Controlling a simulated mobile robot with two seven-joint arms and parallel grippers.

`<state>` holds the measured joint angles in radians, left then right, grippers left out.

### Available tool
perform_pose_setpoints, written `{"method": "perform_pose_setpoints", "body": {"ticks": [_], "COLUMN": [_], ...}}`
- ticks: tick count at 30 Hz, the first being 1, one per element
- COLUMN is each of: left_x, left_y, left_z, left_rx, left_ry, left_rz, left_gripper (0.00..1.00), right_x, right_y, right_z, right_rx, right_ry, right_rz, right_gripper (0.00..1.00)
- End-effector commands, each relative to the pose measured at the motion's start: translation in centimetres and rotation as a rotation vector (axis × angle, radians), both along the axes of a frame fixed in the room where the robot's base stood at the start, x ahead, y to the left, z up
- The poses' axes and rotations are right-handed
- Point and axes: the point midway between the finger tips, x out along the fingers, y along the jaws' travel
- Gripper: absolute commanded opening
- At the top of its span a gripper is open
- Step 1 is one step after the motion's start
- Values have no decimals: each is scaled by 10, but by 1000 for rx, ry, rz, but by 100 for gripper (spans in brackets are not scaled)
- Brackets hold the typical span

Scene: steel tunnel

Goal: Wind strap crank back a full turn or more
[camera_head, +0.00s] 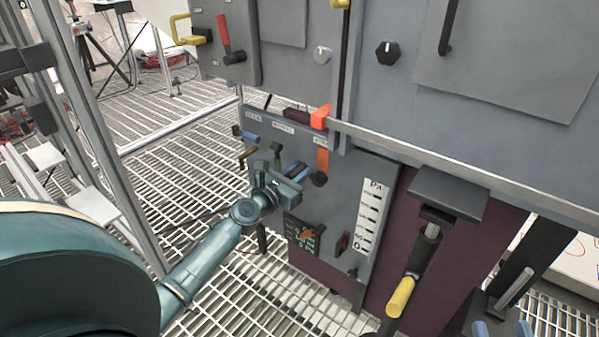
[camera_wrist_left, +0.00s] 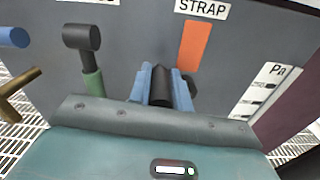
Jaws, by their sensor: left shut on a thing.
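The label STRAP (camera_wrist_left: 203,8) sits above an orange strap (camera_wrist_left: 193,45) on the grey panel in the left wrist view. The orange strap also shows in the head view (camera_head: 322,158). Below it, the strap crank's black handle (camera_wrist_left: 161,86) sits between the blue fingers of my left gripper (camera_wrist_left: 163,88). In the head view, my left gripper (camera_head: 300,172) is shut on the crank, and its dark end (camera_head: 319,179) sticks out on the right. The gripper hides most of the crank arm. My right gripper (camera_head: 502,328) is at the lower right edge, its blue fingertips apart, away from the crank.
Left of the strap crank are a black-and-green handle (camera_wrist_left: 92,60) and a brass handle (camera_wrist_left: 20,95). A white Pa scale (camera_head: 371,215) is to the right. A yellow-gripped lever (camera_head: 401,296) stands before my right gripper.

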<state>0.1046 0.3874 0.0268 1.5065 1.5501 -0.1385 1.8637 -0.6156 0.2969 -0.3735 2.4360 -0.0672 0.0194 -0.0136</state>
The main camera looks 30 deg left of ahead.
Motion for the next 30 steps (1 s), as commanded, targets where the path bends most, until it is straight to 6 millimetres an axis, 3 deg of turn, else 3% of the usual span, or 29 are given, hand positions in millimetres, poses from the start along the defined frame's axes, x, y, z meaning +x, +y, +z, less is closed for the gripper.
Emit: {"method": "perform_pose_setpoints", "body": {"ticks": [12,13,15,24,30], "left_x": [0,0,0,-3,-29], "left_y": [1,1,1,0,2], "left_z": [-1,-1,-1,-1,-1], "left_rx": [-5,-5,-5,-5,-5], "left_ry": [1,1,1,1,4], "left_rz": [1,1,1,0,0], "left_gripper": [0,22,28,29,29], "right_x": [0,0,0,1,1], "right_y": [0,0,0,1,0], "right_z": [1,1,0,-3,1], "right_rx": [1,1,0,-3,-10], "right_ry": [-1,-1,0,5,2], "right_rz": [2,2,2,2,0], "right_gripper": [36,36,36,36,36]}}
